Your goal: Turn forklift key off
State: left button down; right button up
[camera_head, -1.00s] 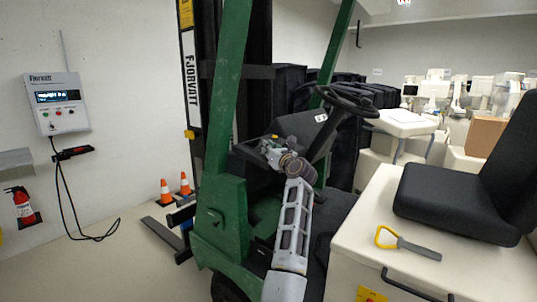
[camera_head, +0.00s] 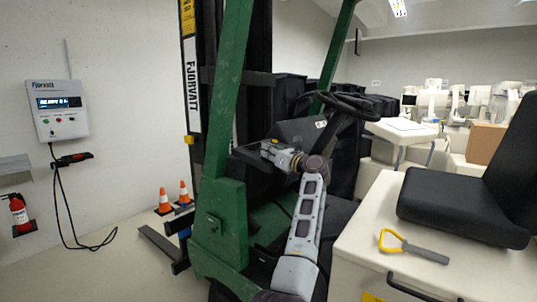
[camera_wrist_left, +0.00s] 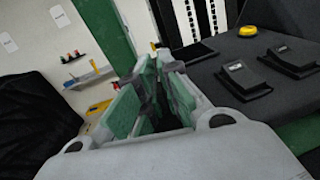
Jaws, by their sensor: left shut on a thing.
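The green forklift (camera_head: 222,215) stands in the middle of the head view, with its black steering wheel (camera_head: 350,104) above a dark dash panel (camera_head: 300,130). My left gripper (camera_head: 268,149) is at the dash, left of and below the steering wheel. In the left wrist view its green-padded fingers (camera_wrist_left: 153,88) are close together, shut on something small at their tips. The fingers hide what they hold, and I cannot make out the key or which way it is turned. My right gripper is not in view.
A yellow-and-grey handled tool (camera_head: 412,246) lies on the cream seat base (camera_head: 455,275), beside the black seat (camera_head: 465,200). A wall charger box (camera_head: 58,110), a fire extinguisher (camera_head: 20,213) and orange cones (camera_head: 165,200) are at the left. Dark pedal-like pads (camera_wrist_left: 243,78) show in the left wrist view.

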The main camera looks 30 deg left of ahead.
pick_arm(q)
jog(key=shift+f+n+g, duration=0.2)
jog(key=shift+n+g, duration=0.6)
jog(key=shift+g, duration=0.2)
jog(key=shift+n+g+y, duration=0.3)
jog(key=shift+n+g, duration=0.3)
jog(key=shift+g, duration=0.2)
jog(key=c, duration=1.6)
grip_release()
jog(key=shift+r, duration=0.1)
jog(key=d+f, duration=0.1)
jog(key=d, duration=1.1)
jog(key=shift+s, duration=0.4)
